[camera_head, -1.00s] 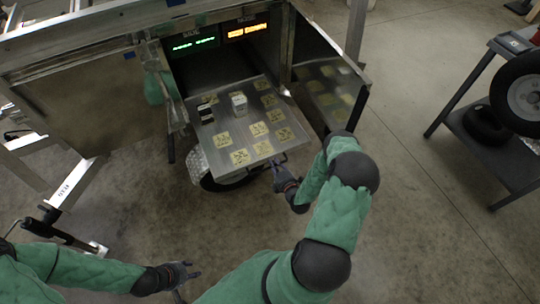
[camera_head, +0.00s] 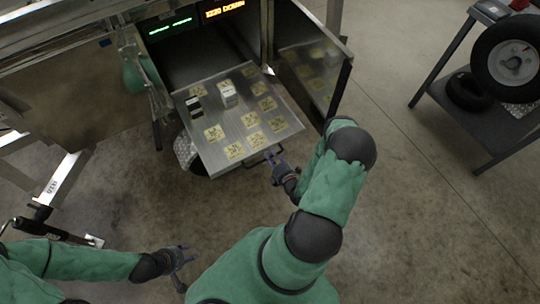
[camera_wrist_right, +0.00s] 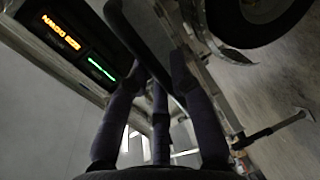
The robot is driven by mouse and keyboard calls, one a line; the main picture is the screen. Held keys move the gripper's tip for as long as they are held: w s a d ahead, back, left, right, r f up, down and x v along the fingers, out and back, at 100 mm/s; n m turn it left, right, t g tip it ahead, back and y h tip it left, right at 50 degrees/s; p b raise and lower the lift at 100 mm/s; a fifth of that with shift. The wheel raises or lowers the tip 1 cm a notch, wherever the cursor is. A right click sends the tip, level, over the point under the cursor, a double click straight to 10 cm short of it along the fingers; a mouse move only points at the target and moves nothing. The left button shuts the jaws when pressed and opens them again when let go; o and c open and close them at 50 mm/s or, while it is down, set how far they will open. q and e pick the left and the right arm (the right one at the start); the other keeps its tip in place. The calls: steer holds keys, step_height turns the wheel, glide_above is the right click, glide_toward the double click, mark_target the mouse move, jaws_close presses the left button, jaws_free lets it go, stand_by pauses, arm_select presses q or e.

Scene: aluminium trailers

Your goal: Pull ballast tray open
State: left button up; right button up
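The ballast tray (camera_head: 238,139) is a flat metal tray, drawn out of the trailer's compartment and sloping toward me in the head view. Yellow printed squares cover it, and a small white block (camera_head: 228,95) and a dark block (camera_head: 194,107) stand on it. A dark handle (camera_head: 256,162) is on its front edge. My right gripper (camera_head: 273,157) is at this handle. Its fingers (camera_wrist_right: 160,75) look apart in the wrist view, with a dark bar close to their tips; contact is unclear. My left gripper (camera_head: 187,256) is open and empty over the floor.
An open metal door (camera_head: 318,75) stands right of the tray. Green (camera_head: 170,27) and orange (camera_head: 222,10) displays glow above the compartment. A dark cart (camera_head: 480,125) with wheels on it is at the right. The floor between cart and trailer is clear.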

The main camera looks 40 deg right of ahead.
steer(key=shift+s, duration=0.3)
steer(key=v, duration=1.2)
stand_by(0.5)
